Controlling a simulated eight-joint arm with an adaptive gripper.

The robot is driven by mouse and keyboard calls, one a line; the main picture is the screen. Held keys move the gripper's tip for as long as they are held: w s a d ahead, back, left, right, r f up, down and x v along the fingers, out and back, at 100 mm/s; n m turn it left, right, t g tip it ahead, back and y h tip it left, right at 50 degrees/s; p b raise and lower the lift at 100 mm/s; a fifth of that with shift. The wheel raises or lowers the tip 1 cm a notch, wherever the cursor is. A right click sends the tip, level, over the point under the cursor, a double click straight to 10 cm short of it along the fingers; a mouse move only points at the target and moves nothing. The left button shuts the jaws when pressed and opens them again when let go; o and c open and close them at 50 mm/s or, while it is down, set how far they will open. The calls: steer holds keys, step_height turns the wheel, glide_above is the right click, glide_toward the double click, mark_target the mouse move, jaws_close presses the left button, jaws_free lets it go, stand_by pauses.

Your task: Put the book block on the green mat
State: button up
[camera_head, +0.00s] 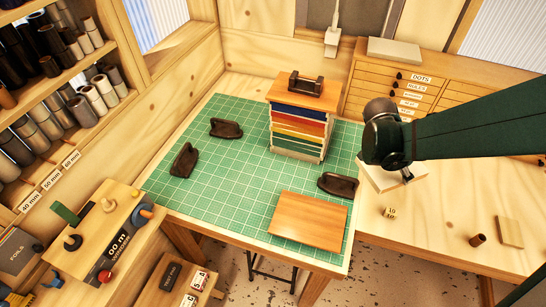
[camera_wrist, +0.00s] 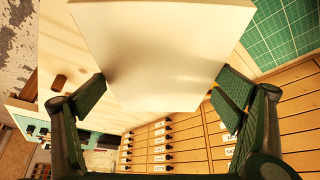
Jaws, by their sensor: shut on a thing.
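The book block (camera_head: 372,181) is a plain cream slab, partly hidden under my dark green arm just right of the mat in the head view. In the wrist view the block (camera_wrist: 165,55) fills the space between the two green fingers of my gripper (camera_wrist: 158,92), which is shut on it. I cannot tell whether the block touches the table. The green mat (camera_head: 225,172) is a gridded sheet on the table left of my gripper. Its corner (camera_wrist: 283,32) shows at the upper right of the wrist view.
The mat's left-middle is clear. A drawer cabinet (camera_head: 385,85) stands behind. A small numbered block (camera_head: 389,212) lies front right.

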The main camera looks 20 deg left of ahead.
steer(key=s+a+r+m+g+h, duration=0.15)
steer(key=s+a, duration=0.25)
steer(key=a, duration=0.6)
steer(key=s+a+r+m+g, duration=0.1)
steer(key=s+a+r+m, duration=0.25)
steer(key=a, duration=0.55)
steer(key=s+a+f+m+b, duration=0.1)
steer(key=s+a, duration=0.3)
steer(key=a, duration=0.6)
steer(key=s+a+f+m+g, duration=0.1)
steer(key=s+a+f, duration=0.2)
steer(key=a, duration=0.8)
steer(key=s+a+f+m+b, duration=0.1)
steer(key=s+a, duration=0.4)
steer(key=a, duration=0.6)
steer(key=shift+s+f+b, duration=0.15)
steer(key=shift+f+b, duration=0.2)
steer(key=shift+f, duration=0.2)
steer(key=shift+g, duration=0.25)
steer(key=shift+f, duration=0.1)
steer(key=shift+f, duration=3.05)
steer(key=shift+f, duration=1.85)
